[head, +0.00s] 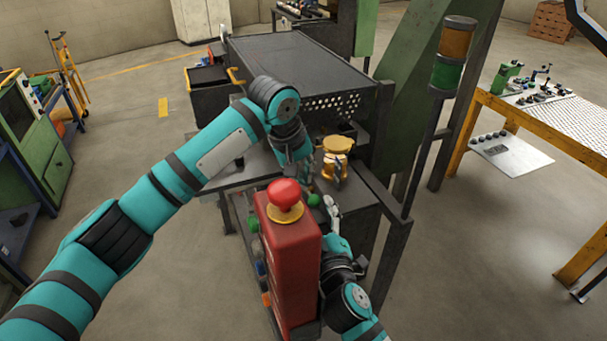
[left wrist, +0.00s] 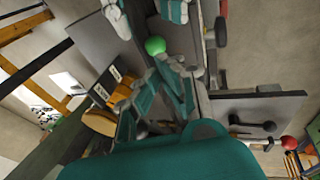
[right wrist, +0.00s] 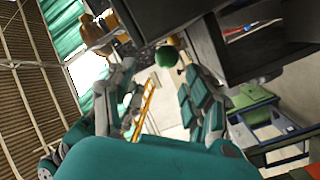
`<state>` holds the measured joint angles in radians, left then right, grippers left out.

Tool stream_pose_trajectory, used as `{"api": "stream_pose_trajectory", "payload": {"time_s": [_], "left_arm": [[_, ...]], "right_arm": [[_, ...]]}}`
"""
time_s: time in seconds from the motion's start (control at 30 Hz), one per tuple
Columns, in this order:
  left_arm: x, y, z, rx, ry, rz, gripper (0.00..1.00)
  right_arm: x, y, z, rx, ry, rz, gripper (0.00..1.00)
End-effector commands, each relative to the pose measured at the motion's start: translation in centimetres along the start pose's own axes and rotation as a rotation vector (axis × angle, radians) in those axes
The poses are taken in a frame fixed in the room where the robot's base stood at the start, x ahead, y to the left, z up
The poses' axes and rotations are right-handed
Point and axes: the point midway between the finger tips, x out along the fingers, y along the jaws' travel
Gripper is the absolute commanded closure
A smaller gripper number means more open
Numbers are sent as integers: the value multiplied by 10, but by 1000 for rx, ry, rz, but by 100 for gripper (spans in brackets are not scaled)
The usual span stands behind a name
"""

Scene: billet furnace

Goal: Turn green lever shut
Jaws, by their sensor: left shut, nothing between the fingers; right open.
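The green lever shows as a round green knob (head: 314,200) just behind the red box in the head view. The same knob shows in the left wrist view (left wrist: 155,46) and in the right wrist view (right wrist: 167,56). Its shaft is mostly hidden. My left gripper (head: 312,182) comes down from above, close to the knob; its fingers are shut and empty. My right gripper (right wrist: 158,70) is open, with the knob beyond and between its fingertips in its wrist view. Whether either gripper touches the knob, I cannot tell.
A red box (head: 290,250) with a red mushroom button (head: 285,194) stands in front, partly hiding my right arm. A yellow fixture (head: 337,150) sits behind the grippers. A black-knobbed lever (left wrist: 268,126) and a red knob (left wrist: 288,142) are nearby. A signal post (head: 447,75) rises at right.

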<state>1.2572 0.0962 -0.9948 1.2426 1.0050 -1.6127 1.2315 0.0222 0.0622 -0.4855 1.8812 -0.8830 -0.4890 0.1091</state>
Motion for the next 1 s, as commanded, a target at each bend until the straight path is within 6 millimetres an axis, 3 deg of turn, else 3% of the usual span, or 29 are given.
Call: {"api": "stream_pose_trajectory", "payload": {"time_s": [0.3,0.73,1.0], "left_arm": [[17,-6,2,0,1,0,100],[14,-5,2,0,1,-1,100],[14,-5,2,-1,1,-1,100]], "right_arm": [[-65,-2,4,4,-5,-2,47],[-95,0,84,187,-324,-66,47],[-120,-15,129,275,-497,-132,47]]}}
